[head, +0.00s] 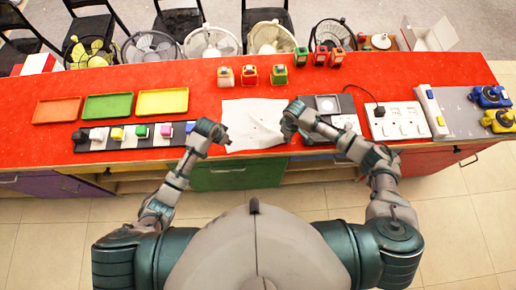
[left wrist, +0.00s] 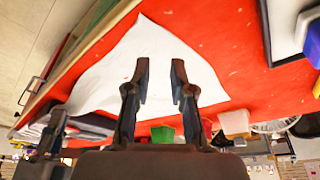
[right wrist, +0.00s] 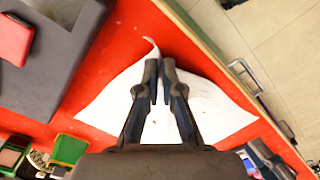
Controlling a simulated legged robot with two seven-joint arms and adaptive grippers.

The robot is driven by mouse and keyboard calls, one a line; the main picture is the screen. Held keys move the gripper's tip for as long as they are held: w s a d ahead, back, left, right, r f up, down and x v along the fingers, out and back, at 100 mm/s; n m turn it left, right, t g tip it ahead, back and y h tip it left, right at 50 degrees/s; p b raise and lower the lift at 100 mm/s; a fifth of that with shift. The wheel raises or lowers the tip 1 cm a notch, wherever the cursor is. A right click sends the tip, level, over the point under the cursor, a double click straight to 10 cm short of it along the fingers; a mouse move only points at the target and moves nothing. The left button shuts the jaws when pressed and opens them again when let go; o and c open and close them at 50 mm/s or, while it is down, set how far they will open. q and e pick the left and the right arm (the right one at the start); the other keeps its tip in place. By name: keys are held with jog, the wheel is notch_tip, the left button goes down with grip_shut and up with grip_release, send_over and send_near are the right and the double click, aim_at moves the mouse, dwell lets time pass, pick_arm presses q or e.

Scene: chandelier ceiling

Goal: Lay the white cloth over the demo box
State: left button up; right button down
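The white cloth (head: 252,122) lies mostly flat on the red counter, near its front edge, with some wrinkles. It also shows in the left wrist view (left wrist: 105,75) and the right wrist view (right wrist: 110,105). My left gripper (head: 218,131) is at its left edge; its fingers (left wrist: 160,72) stand apart, with no cloth seen pinched. My right gripper (head: 288,118) is at its right edge; its fingers (right wrist: 161,68) are almost together at a raised, curled corner of the cloth. A dark grey box (head: 333,105), possibly the demo box, stands right of the cloth; it shows in the right wrist view (right wrist: 60,55).
Orange, green and yellow trays (head: 108,106) and a dark strip of coloured blocks (head: 130,136) are left. Several small coloured boxes (head: 250,76) stand behind the cloth. White sockets (head: 398,120) and a grey board (head: 460,112) are right. Fans line the far side.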

aim_at(233, 148)
pick_arm(q)
jog(key=o, duration=0.5)
jog(key=shift+s, duration=0.1)
jog(key=shift+c, duration=1.4)
jog(key=shift+s+f, duration=0.15)
jog(key=shift+s, duration=0.2)
jog(key=s+a+r+n+t+h, duration=0.1)
jog(key=s+a+r+t+h, duration=0.2)
jog(key=s, duration=0.4)
jog(key=shift+t+y, duration=0.5)
jog(key=shift+t, duration=0.1)
jog(key=x, duration=0.4)
jog(key=d+x, duration=0.1)
jog(key=x, duration=0.4)
jog(key=shift+d+r, duration=0.1)
jog(key=shift+d, duration=0.1)
jog(key=shift+w+d+f, duration=0.1)
jog(key=shift+w+f, duration=0.1)
jog(key=shift+f, duration=0.1)
jog(key=shift+c, duration=0.5)
